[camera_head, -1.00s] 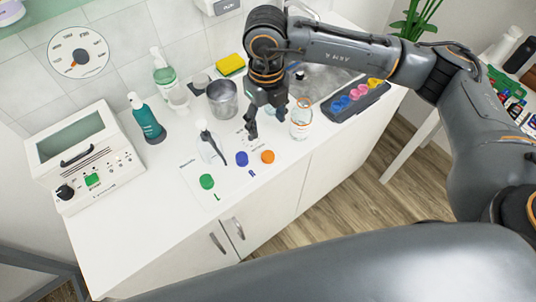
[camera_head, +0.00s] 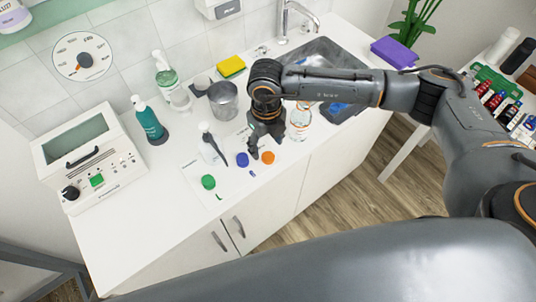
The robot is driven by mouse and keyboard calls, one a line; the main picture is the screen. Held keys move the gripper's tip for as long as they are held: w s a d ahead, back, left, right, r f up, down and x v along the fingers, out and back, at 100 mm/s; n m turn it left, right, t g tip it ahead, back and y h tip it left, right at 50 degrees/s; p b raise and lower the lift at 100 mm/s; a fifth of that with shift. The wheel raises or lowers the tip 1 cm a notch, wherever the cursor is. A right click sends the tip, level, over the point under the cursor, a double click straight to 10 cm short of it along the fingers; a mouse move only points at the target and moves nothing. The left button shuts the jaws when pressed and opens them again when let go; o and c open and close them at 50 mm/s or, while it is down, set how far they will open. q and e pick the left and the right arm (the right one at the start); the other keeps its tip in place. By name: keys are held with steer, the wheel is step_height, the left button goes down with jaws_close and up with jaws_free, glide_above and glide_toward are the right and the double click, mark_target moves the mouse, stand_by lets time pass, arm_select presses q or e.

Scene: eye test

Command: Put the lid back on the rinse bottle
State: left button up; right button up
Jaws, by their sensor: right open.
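A clear bottle (camera_head: 300,124) with a white and orange label stands upright near the counter's front edge. My right arm partly covers its top. Three loose lids lie on a white labelled mat (camera_head: 228,183): green (camera_head: 208,182), blue (camera_head: 242,160) and orange (camera_head: 267,158). Which bottle is the rinse bottle I cannot tell from the labels. My right gripper (camera_head: 266,148) points down, open and empty, just above or behind the orange lid, left of the labelled bottle. My left gripper is not in view.
A teal bottle (camera_head: 149,122) and white device (camera_head: 86,157) are at left. The sink (camera_head: 330,55) and a partly hidden tray lie right. The counter's front left is clear.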

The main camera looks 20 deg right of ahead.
mark_target(268, 156)
steer(key=shift+f+p, duration=0.25)
steer(key=shift+p, duration=0.2)
step_height(268, 156, down, 4)
steer(key=shift+d+r+p, duration=0.15)
steer(key=shift+p, duration=0.8)
steer(key=shift+w+f, duration=0.1)
steer(key=shift+f, duration=0.4)
steer(key=c, duration=0.8)
